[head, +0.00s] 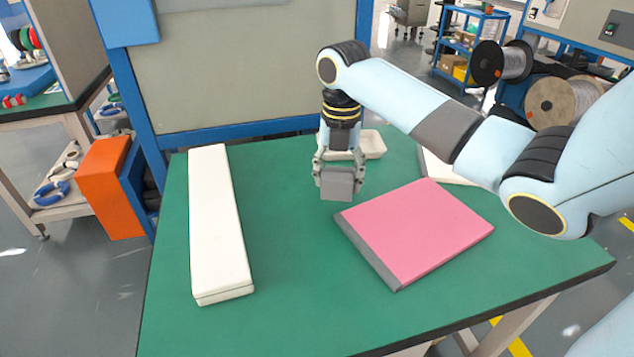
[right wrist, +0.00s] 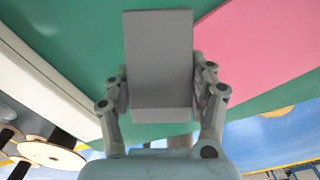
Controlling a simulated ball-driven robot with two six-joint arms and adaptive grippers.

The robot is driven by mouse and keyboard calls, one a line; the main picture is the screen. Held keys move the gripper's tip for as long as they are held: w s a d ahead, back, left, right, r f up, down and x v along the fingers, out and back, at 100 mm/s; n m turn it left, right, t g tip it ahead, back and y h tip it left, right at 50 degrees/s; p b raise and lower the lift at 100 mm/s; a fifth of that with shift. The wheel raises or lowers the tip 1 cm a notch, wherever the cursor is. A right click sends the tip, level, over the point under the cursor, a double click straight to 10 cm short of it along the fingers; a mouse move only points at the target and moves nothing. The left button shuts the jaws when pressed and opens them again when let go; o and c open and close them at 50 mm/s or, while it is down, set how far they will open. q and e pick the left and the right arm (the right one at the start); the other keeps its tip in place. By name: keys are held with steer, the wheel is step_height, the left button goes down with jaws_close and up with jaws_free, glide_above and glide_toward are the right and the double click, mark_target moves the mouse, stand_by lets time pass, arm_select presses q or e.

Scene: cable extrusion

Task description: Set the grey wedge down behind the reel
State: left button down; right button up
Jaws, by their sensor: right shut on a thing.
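The grey wedge (head: 338,185) is held by my right gripper (head: 339,178) above the back middle of the green table. In the right wrist view the wedge (right wrist: 158,60) is a plain grey block between the two fingers of the right gripper (right wrist: 161,92). I cannot tell its exact height above the table. No reel shows on the table. A wooden reel (head: 552,104) and a black reel with grey cable (head: 500,63) stand beyond the table at the upper right. I cannot tell which reel is meant. My left gripper is not in view.
A long white box (head: 217,220) lies on the left of the green table (head: 285,270). A pink binder (head: 420,230) lies right of the wedge. A white tray (head: 371,144) sits behind the gripper. A white item (head: 440,170) is partly hidden by my arm. The front middle is clear.

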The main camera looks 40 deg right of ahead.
glide_above(308, 213)
steer(key=f, duration=0.3)
steer(key=shift+s+d+f+b, duration=0.1)
steer(key=shift+s+d+b, duration=0.1)
steer(key=shift+b, duration=0.1)
steer(key=shift+w+a+f, duration=0.2)
steer(key=shift+w+f, duration=0.15)
steer(key=shift+f, duration=0.05)
step_height(308, 213, down, 4)
steer(key=shift+r+b, duration=0.25)
steer(key=shift+b, duration=0.05)
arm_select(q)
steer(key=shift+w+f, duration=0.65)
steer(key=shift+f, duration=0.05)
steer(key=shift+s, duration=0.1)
arm_select(e)
steer(key=shift+f, duration=0.1)
steer(key=o, duration=1.1)
steer(key=shift+s, duration=0.1)
steer(key=shift+c, duration=0.2)
